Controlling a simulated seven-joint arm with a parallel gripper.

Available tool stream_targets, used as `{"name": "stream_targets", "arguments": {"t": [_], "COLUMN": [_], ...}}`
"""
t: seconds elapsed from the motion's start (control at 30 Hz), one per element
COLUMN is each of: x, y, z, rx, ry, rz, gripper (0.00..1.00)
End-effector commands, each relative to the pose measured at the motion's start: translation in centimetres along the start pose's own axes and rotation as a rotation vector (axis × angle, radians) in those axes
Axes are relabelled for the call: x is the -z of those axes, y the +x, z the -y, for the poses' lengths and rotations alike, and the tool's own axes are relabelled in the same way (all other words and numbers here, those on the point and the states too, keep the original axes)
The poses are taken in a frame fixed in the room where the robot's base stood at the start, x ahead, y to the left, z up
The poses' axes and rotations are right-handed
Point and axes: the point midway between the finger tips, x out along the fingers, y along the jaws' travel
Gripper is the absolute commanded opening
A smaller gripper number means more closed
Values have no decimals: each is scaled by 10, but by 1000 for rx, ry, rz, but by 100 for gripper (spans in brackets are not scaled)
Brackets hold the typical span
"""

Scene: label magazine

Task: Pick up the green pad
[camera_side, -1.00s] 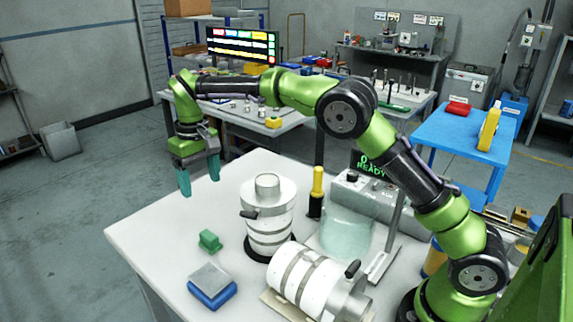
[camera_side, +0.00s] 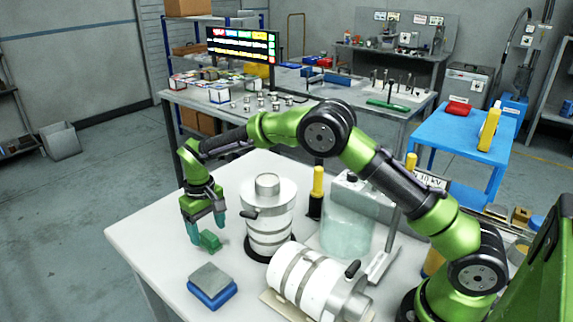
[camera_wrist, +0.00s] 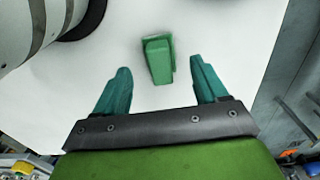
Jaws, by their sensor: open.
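The green pad (camera_side: 209,240) is a small green block lying on the white table, left of the upright white cylinder. In the wrist view the pad (camera_wrist: 158,60) shows ahead of the fingertips, roughly midway between them. My gripper (camera_side: 207,232) is open, with teal fingers pointing down close to the pad. In the wrist view my gripper's fingers (camera_wrist: 161,75) are spread wide with nothing between them. I cannot tell from the side view how far above the table the fingertips are.
An upright white cylinder with metal bands (camera_side: 269,225) stands right of the pad. A blue block with a grey top (camera_side: 212,286) lies in front. A lying cylinder (camera_side: 305,283), a black-and-yellow tool (camera_side: 317,190) and a glass jar (camera_side: 346,230) are farther right. The table's left side is clear.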

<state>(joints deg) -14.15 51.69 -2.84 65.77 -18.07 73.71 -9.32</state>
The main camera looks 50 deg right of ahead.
Motion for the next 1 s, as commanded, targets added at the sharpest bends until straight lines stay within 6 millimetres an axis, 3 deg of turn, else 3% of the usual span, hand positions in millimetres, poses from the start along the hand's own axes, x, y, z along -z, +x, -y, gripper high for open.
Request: {"name": "stream_targets", "arguments": {"t": [0.2, 0.47, 0.87, 1.0], "x": [0, 0, 0, 0], "y": [29, 31, 31, 31], "z": [0, 0, 0, 0], "rx": [1, 1, 1, 1], "ry": [0, 1, 0, 0], "rz": [1, -1, -1, -1], "gripper": [72, 72, 13, 12]}}
